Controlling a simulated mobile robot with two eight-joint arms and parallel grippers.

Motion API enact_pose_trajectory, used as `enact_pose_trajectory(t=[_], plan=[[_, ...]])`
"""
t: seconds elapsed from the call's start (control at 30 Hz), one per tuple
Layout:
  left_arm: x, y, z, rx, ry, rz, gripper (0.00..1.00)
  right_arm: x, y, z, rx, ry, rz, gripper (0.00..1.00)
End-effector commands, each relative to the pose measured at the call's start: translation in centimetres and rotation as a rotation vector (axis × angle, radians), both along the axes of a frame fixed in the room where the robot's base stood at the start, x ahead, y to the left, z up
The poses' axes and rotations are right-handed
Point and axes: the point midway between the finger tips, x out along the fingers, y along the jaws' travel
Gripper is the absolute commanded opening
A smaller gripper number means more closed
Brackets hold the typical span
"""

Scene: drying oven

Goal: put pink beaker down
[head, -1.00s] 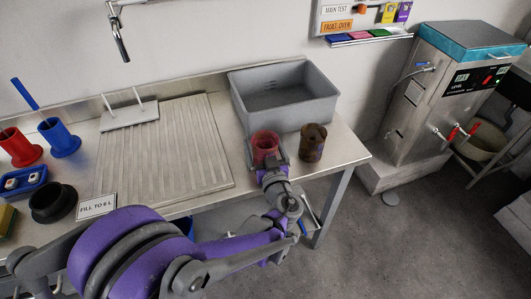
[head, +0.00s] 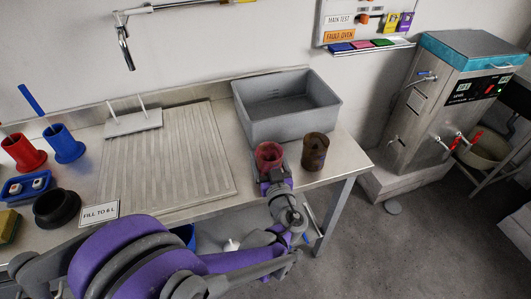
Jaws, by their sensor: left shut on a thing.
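The pink beaker (head: 269,153) is at the right part of the steel bench, just in front of the grey basin. My left gripper (head: 271,172) is shut on the beaker from the front, and the beaker is upright. Whether its base touches the bench cannot be told, as the gripper hides its lower part. My right gripper is not in view.
A brown stained beaker (head: 315,151) stands close to the right of the pink one. The grey basin (head: 286,128) is behind both. The bench's right edge (head: 362,165) is near.

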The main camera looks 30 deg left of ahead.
Motion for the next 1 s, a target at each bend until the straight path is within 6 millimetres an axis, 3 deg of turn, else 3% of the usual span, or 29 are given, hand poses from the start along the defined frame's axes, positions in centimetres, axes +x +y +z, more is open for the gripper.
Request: enact_pose_trajectory(t=[0.7,1.0], plan=[[-9.5,-9.4,0.0,-0.001,0.0,-0.005,0.21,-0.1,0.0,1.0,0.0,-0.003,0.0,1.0],[-11.6,-11.4,0.0,0.0,0.0,-0.001,0.21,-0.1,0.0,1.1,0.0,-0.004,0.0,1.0]])
